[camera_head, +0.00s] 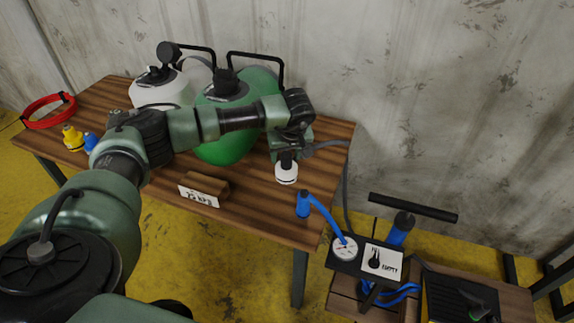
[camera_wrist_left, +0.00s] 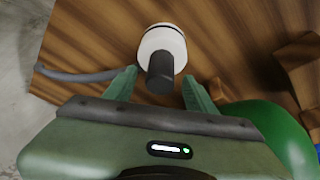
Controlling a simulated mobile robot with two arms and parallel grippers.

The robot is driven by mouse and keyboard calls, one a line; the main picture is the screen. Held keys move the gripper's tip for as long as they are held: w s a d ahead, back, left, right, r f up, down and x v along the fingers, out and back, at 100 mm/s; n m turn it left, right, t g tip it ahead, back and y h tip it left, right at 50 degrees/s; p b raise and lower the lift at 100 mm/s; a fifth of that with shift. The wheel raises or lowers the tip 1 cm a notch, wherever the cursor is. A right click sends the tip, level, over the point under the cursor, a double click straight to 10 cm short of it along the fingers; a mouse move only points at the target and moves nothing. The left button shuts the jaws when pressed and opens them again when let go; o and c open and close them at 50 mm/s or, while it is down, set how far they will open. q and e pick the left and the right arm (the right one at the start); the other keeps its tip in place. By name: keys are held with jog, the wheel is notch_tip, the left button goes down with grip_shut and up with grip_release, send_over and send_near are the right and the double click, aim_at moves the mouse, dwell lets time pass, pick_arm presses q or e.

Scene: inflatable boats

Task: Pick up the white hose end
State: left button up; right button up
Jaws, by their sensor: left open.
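The white hose end (camera_head: 286,173) is a short white cylinder with a dark stem, near the right edge of the wooden table. In the left wrist view the white hose end (camera_wrist_left: 163,42) lies just past the fingertips, its dark stem pointing back between the fingers. A grey hose (camera_wrist_left: 75,75) runs toward it from the left. My left gripper (camera_wrist_left: 160,82) is open, with one finger on each side of the stem. In the head view my left wrist is above the hose end and hides part of it. I cannot tell whether a finger touches it. My right gripper is not in view.
A green tank (camera_head: 228,150) and a white tank (camera_head: 160,92) stand behind my arm. A wooden sign block (camera_head: 205,187) is left of the hose end.

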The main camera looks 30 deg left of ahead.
pick_arm(q)
grip_shut()
jog(key=shift+r, duration=0.1)
jog(key=shift+r, duration=0.1)
